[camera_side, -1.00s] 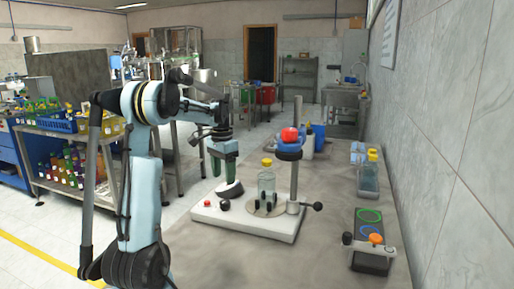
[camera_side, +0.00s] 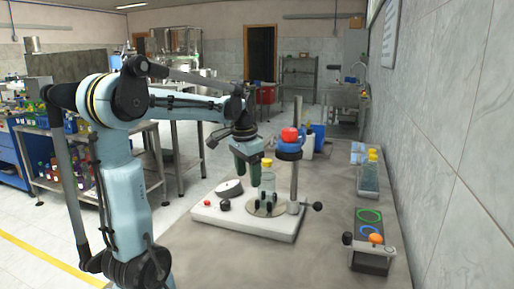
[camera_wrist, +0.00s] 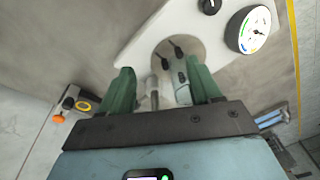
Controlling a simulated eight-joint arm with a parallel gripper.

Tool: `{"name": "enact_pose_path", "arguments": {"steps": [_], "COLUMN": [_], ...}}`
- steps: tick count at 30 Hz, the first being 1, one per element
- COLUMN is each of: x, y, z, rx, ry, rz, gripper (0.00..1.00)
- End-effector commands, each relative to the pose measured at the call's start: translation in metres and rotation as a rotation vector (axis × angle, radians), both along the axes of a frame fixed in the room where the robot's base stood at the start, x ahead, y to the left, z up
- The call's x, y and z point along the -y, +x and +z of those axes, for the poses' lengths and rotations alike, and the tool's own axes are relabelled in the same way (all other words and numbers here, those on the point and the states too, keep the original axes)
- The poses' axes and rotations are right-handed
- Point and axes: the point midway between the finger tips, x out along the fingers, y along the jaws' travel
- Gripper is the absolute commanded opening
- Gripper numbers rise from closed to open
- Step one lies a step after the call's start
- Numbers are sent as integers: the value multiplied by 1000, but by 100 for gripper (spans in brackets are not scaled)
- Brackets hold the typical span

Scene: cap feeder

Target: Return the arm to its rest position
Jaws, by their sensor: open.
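My gripper (camera_side: 247,172) hangs from the extended arm, pointing down, just left of the capping stand (camera_side: 296,170). In the wrist view its two green fingers (camera_wrist: 162,82) are spread apart, with nothing clamped between them. A clear bottle (camera_side: 267,184) with a yellow cap stands upright on the round plate of the white base (camera_side: 280,225), close beside the fingers in the side view. In the wrist view the plate with dark pegs lies beyond the fingers. I cannot tell whether the fingers touch the bottle, as its lower part is partly hidden by the pegs.
A dial gauge (camera_side: 229,187) sits on the left of the base; it also shows in the wrist view (camera_wrist: 252,30). A dark feeder (camera_side: 371,245) with an orange knob stands at right. Capped bottles (camera_side: 369,173) stand near the wall. The front table is clear.

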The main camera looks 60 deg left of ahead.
Motion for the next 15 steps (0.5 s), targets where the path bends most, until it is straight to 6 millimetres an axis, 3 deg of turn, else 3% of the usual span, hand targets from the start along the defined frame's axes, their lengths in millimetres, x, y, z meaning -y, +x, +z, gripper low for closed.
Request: {"name": "enact_pose_path", "arguments": {"steps": [1, 8, 15], "x": [24, 112, 204], "y": [4, 13, 7], "z": [0, -7, -25], "rx": [26, 173, 377], "ry": [16, 62, 34], "rz": [-33, -118, -184], "gripper": [63, 63, 63]}}
